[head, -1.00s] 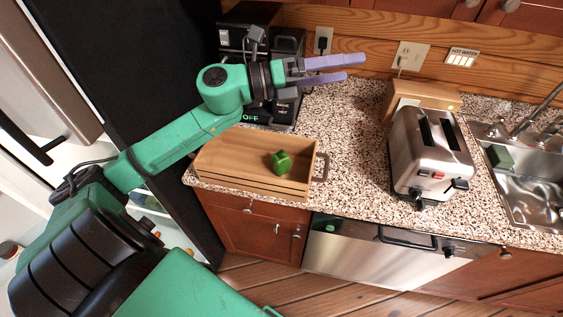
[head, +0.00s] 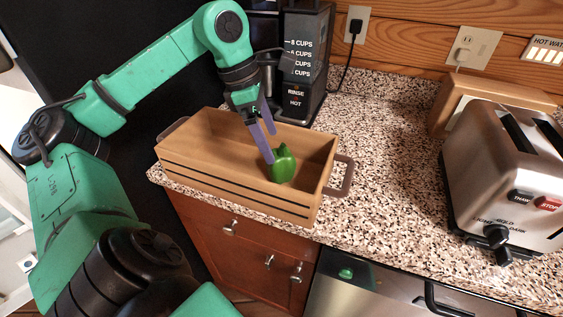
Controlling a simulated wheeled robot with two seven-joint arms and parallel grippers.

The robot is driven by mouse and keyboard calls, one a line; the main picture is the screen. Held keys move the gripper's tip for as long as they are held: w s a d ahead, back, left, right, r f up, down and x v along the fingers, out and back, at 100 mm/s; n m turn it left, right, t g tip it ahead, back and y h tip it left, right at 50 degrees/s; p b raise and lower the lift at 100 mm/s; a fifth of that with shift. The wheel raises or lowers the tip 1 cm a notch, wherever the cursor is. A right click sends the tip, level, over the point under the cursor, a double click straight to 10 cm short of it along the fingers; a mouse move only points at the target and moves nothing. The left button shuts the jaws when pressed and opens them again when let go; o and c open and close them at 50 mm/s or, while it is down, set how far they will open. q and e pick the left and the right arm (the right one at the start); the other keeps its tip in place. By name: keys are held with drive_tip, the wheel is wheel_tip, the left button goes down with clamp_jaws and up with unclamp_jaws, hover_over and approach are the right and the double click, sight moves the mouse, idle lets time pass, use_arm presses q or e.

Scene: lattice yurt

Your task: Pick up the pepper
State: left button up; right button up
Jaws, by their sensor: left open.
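The green pepper (head: 284,166) sits inside the wooden box (head: 215,184), toward its right end. My left gripper (head: 271,148) reaches down into the box from above, with its purple fingers pointing at the pepper. The gripper is open. One finger is at the pepper's upper left side; the other lies mostly behind it, and I cannot tell whether either touches the pepper. My right gripper is not in view.
The box has metal handles at both ends and stands at the speckled counter's (head: 376,190) front left edge. A coffee maker (head: 306,65) stands close behind it. A toaster (head: 510,175) and a wooden block (head: 480,98) are at right. The counter between is clear.

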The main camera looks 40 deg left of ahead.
sight(281, 161)
use_arm(q)
drive_tip(key=x, duration=0.4)
drive_tip(key=b+x, duration=0.1)
drive_tip(key=x, duration=0.3)
drive_tip(key=shift+w+a, duration=0.15)
drive_tip(key=shift+w, duration=0.1)
drive_tip(key=shift+r, duration=0.1)
drive_tip(key=c, duration=1.2)
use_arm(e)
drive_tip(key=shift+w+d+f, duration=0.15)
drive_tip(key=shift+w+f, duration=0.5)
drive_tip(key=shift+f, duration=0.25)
